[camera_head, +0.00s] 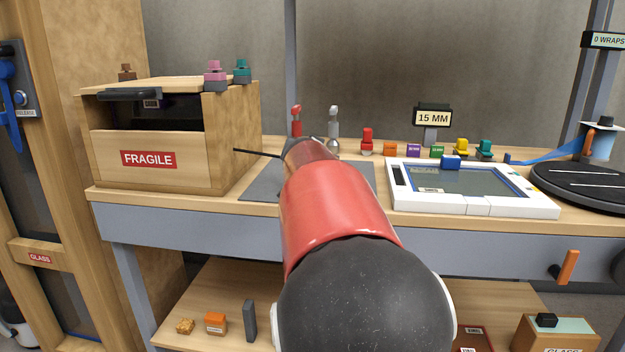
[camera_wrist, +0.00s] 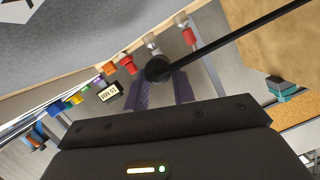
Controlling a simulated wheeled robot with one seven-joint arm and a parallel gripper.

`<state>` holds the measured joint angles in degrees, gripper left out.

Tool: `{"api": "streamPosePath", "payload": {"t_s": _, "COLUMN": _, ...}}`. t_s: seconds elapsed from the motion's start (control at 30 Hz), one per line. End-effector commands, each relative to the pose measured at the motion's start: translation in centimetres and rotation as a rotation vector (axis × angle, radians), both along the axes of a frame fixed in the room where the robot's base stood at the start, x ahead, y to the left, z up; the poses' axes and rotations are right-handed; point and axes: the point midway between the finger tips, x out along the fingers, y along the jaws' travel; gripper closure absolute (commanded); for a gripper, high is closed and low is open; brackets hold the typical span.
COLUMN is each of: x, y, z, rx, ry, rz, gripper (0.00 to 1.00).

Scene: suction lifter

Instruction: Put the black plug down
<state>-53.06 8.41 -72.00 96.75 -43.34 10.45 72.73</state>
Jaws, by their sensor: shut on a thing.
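My gripper (camera_wrist: 161,88) is shut on the black plug (camera_wrist: 157,69), whose round dark end shows between the two fingers in the wrist view. A thin black rod runs from it to the upper right there. In the head view, my red and black arm hides the gripper and most of the plug. Only a thin black rod (camera_head: 257,152) sticks out to the left, its tip near the right side of the FRAGILE box. It appears above the bench, over or beside the grey mat (camera_head: 262,183). I cannot tell whether it touches anything.
The wooden FRAGILE box (camera_head: 218,150) stands left on the bench, with pink (camera_head: 214,72) and teal (camera_head: 241,70) pieces on top. Several coloured pieces line the back edge. A white-framed screen (camera_head: 480,207) and a black turntable (camera_head: 585,185) occupy the right. Part of the grey mat is bare.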

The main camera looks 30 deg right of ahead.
Motion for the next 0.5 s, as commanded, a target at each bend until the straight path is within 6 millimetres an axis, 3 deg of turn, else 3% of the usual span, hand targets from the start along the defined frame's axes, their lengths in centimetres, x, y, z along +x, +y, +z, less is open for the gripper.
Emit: {"api": "streamPosePath", "payload": {"t_s": 0.5, "x": 0.0, "y": -0.1, "z": -5.7, "rx": 0.0, "ry": -0.001, "rz": -0.001, "gripper": 1.0}}
